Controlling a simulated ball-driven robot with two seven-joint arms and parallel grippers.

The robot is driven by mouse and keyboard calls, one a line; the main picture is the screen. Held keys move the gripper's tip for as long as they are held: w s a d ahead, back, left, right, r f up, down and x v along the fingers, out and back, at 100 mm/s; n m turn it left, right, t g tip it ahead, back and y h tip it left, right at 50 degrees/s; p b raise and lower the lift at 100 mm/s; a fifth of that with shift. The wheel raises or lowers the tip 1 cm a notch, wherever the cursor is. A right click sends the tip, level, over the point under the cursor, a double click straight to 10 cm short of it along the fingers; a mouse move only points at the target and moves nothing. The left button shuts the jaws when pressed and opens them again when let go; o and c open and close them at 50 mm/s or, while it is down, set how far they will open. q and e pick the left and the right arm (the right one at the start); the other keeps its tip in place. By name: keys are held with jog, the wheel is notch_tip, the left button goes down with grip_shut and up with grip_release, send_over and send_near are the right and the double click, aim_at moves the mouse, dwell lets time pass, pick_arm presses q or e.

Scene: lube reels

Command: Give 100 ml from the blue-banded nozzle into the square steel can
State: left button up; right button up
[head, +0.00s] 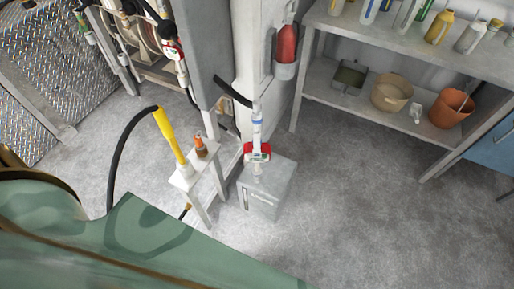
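A nozzle with a blue band (257,123) stands upright near the middle of the head view, on the end of a black hose. A red and white meter-like part (257,152) sits low on it. Below is a grey square-sided metal box (266,196) on the floor, which looks like the square steel can. The nozzle's lower end meets the top of the box in the picture; I cannot tell whether it is inside an opening or just above. No reading or liquid can be made out. Neither of my grippers is in view.
A small white stand (201,172) left of the box holds a yellow nozzle (171,136) and an orange-brown bottle (200,146). Another red and white nozzle (172,50) hangs upper left. A shelf (325,87) holds buckets and bottles. A green camouflage-patterned surface (150,240) fills the lower left.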

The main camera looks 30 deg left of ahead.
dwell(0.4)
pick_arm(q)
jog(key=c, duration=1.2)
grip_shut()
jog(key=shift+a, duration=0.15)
